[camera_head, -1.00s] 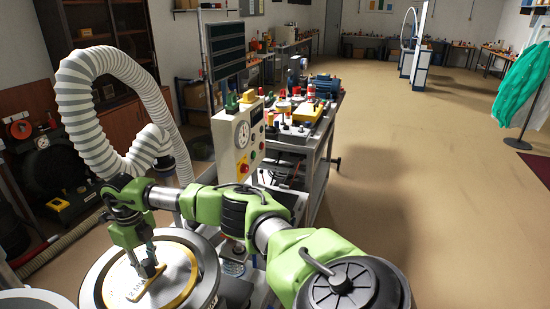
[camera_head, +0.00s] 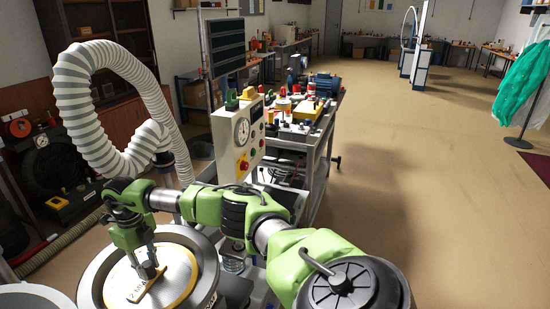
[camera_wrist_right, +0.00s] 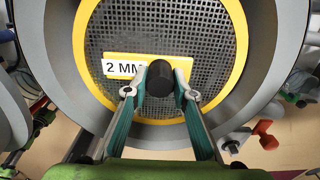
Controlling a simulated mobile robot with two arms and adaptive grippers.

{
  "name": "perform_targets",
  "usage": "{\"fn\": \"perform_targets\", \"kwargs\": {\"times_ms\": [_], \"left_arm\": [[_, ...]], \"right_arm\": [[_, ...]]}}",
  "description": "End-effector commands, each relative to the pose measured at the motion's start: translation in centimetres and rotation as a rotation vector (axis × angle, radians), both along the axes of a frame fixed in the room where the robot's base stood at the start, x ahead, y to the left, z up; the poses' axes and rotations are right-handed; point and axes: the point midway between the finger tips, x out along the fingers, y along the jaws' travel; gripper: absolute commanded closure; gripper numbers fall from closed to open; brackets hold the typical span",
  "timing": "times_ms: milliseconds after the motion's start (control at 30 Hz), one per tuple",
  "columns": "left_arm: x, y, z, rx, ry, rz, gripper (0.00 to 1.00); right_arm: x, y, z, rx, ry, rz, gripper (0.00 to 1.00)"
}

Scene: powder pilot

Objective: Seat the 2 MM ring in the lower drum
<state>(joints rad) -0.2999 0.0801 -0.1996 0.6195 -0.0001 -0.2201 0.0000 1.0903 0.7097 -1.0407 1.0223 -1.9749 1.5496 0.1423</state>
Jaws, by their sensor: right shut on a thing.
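The 2 MM ring (camera_wrist_right: 240,40) is a yellow ring around a dark mesh, with a yellow bar labelled "2 MM" and a black knob (camera_wrist_right: 160,78) across it. In the head view the ring (camera_head: 193,280) lies within the outline of the round grey drum (camera_head: 211,268). The drum's grey rim (camera_wrist_right: 268,40) surrounds it in the wrist view. I cannot tell whether the ring rests fully down. My right gripper (camera_wrist_right: 161,86) is shut on the black knob; it also shows in the head view (camera_head: 149,272). My left gripper is out of view.
A ribbed white hose (camera_head: 70,105) arches behind the drum. A control box (camera_head: 238,140) with a gauge and buttons stands to its right, before a cluttered cart (camera_head: 318,150). Another round grey rim (camera_head: 35,298) is at the lower left.

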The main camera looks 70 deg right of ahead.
Motion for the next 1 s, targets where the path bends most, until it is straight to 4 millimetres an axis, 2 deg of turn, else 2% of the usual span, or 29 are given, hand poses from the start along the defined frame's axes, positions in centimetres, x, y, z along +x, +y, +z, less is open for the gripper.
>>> {"fn": "perform_targets", "kwargs": {"times_ms": [1000], "left_arm": [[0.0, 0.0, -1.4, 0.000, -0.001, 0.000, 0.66]], "right_arm": [[0.1, 0.0, -1.8, 0.000, -0.002, 0.000, 1.00]]}}
